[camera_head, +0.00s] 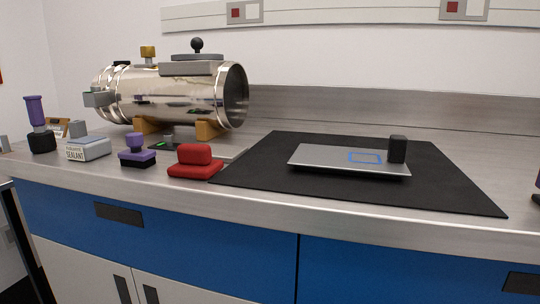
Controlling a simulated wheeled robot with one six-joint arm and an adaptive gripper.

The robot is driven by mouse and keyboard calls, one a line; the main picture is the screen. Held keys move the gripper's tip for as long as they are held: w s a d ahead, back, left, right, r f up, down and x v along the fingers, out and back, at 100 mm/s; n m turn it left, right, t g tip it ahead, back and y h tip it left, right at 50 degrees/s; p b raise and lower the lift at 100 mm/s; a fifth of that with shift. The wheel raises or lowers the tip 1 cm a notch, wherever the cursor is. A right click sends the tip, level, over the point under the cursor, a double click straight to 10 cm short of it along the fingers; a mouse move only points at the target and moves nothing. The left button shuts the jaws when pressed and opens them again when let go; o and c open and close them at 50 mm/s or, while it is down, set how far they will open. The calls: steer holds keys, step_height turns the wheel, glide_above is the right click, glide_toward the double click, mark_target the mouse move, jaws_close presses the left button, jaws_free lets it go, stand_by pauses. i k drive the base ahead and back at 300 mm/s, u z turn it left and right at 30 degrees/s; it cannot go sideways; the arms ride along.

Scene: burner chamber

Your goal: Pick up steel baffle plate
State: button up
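The steel baffle plate (325,157) is a flat, thin grey rectangle lying on a black mat (270,168) at the right of the steel worktop. A blue rectangular outline is marked on its top face. A dark upright block (397,149) stands at its right end and looks like a handle; I cannot tell for certain that it is fixed to the plate. My gripper does not show in this view.
A shiny steel cylinder (175,97), open at its right end, rests on tan supports at the back left. A red block-shaped thing (195,162), a purple-topped stamp-like thing (137,152) and a sealant box (88,149) stand near the front edge. The mat around the plate is clear.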

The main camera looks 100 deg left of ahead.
mark_target(390, 164)
steer(key=k, duration=0.35)
steer(key=u, duration=0.75)
